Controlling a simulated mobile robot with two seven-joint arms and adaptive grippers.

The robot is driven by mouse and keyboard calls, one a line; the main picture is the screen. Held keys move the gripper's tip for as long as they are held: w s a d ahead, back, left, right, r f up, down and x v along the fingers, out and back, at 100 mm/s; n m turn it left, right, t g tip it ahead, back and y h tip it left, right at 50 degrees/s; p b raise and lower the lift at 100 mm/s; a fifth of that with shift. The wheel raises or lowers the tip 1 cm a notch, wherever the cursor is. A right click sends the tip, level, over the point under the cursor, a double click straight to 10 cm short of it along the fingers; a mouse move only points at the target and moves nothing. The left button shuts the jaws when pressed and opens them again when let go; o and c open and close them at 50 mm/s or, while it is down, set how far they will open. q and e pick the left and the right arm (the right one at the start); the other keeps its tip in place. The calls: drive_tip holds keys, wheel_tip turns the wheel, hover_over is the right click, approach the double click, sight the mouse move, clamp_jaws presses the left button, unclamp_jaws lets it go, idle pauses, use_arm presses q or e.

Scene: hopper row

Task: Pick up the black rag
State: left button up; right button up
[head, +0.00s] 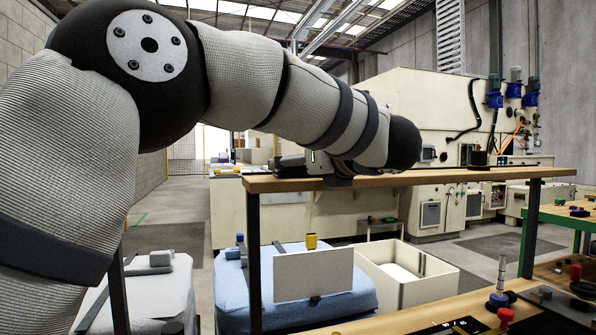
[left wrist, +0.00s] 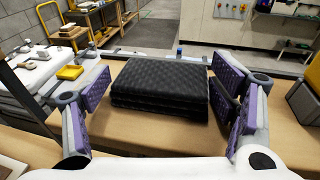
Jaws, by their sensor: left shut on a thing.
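The black rag (left wrist: 160,85) is a thick, folded, quilted-looking block in the left wrist view. It lies on a wooden shelf (left wrist: 135,137). In the head view my left arm reaches over the wooden shelf (head: 420,176), and the gripper (head: 300,163) is low at the shelf's left part, mostly hidden by the arm. I cannot make out the rag clearly there. My right gripper is not in view.
A small dark holder (head: 478,158) stands on the shelf to the right. Below are an open cream bin (head: 428,288), a blue-covered hopper (head: 232,290) with a yellow cup (head: 311,241), and a pale panel (head: 313,275). A workbench with small parts is at lower right. The shelf's middle is clear.

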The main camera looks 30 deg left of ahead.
use_arm(q)
drive_tip(key=shift+r, duration=0.5)
drive_tip(key=s+d+r, duration=0.7)
drive_tip(key=s+r, duration=0.5)
drive_tip(key=shift+d, duration=0.3)
drive_tip(key=o, duration=0.3)
drive_tip(key=shift+w, duration=0.1)
drive_tip(key=c, duration=0.4)
drive_tip(key=shift+f, duration=0.15)
